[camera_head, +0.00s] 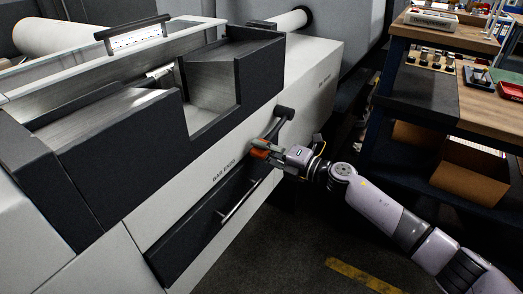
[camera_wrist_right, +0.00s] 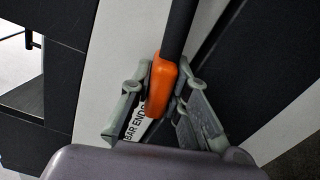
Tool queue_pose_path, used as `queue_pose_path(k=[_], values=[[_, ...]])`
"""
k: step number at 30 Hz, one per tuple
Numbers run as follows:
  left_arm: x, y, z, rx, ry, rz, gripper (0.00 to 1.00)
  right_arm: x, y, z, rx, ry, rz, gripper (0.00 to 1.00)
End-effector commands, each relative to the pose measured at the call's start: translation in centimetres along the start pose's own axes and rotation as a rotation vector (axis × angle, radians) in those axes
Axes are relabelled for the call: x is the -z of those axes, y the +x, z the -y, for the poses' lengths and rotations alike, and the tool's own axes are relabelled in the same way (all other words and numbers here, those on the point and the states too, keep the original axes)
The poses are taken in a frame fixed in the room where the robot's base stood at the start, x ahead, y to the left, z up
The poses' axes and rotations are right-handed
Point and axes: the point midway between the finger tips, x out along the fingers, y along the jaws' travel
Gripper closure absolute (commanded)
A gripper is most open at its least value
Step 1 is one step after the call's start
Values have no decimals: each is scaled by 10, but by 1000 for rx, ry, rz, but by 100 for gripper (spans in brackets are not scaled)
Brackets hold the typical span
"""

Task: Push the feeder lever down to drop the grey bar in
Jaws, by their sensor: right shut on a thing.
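The feeder lever is a black arm with an orange grip (camera_head: 260,149); it sticks out from the front of the pale bar feeder (camera_head: 310,85). My right gripper (camera_head: 268,152) is shut on the orange grip. In the right wrist view the orange grip (camera_wrist_right: 160,85) sits between the two grey fingers, and the black lever arm (camera_wrist_right: 180,25) runs up from it. I cannot clearly make out the grey bar in the feeder's open top. My left gripper is not in view.
A dark drawer front (camera_head: 205,225) with a metal handle (camera_head: 240,202) lies below the lever. A workbench with a wooden top (camera_head: 490,115) stands at the right, with a cardboard box (camera_head: 470,170) on its lower shelf. Open floor (camera_head: 300,250) lies in front of the feeder.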

Motion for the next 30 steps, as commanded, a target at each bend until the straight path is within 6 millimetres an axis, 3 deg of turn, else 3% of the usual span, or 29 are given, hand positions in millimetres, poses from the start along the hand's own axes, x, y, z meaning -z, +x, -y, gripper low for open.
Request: queue_pose_path(k=[4, 18, 19, 27, 30], values=[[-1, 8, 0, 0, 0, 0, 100, 0, 0, 8, 3, -39, 0, 100], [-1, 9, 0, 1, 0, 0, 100, 0, 0, 9, 3, -54, 0, 100], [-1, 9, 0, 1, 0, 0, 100, 0, 0, 9, 3, -54, 0, 82], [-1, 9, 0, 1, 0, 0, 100, 0, 0, 9, 3, -52, 0, 64], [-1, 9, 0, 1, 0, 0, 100, 0, 0, 9, 3, -51, 0, 63]])
